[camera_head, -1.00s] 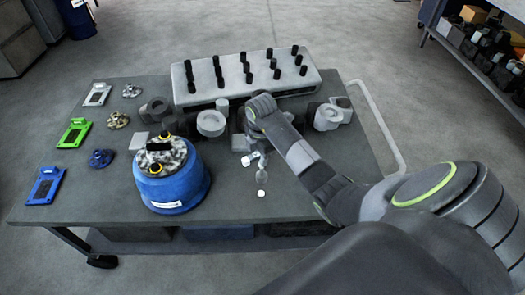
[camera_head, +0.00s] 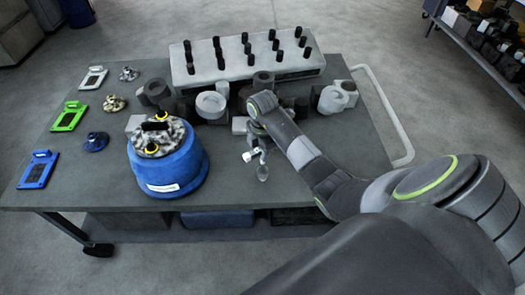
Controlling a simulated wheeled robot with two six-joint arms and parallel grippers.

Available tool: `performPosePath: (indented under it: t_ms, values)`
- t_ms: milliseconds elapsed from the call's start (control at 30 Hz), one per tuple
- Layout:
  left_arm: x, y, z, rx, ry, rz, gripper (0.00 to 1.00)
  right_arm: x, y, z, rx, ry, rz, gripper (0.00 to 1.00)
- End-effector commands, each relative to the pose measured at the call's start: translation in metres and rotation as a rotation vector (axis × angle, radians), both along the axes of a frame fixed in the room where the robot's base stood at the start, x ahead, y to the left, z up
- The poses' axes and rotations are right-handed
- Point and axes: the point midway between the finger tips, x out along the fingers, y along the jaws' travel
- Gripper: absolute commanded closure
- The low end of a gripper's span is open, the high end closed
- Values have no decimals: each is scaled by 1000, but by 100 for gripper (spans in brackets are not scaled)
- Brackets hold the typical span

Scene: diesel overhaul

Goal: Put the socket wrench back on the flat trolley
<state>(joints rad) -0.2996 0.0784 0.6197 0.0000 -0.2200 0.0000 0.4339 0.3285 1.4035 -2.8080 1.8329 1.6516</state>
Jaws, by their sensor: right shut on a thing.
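The flat trolley (camera_head: 330,170) is a dark grey wheeled top with a pale rail handle at its right end. My right arm reaches in from the right, and its wrist is over the front middle of the trolley. My right gripper (camera_head: 256,155) points down there, small and partly hidden by its own wrist. It is shut on what looks like the socket wrench (camera_head: 262,172), of which only a small greyish end shows below the fingers. I cannot tell whether this end touches the trolley top. My left gripper is out of view.
A blue round container (camera_head: 170,178) with a mottled part on top stands left of my gripper. Behind are a pale block with several black pegs (camera_head: 240,68) and several grey ring-shaped parts (camera_head: 211,104). Coloured plates (camera_head: 38,170) lie at the left. The front right top is bare.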

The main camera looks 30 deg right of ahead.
Motion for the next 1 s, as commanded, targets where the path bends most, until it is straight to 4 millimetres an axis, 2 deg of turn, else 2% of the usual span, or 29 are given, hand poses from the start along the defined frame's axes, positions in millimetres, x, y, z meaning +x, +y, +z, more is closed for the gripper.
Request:
performPosePath:
  t_ms: [567, 1000]
  values:
    - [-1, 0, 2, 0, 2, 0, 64, 0, 0, 0, 0, -1, 0, 100]
    - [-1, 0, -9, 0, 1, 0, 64, 0, 0, -16, 0, -1, 0, 100]
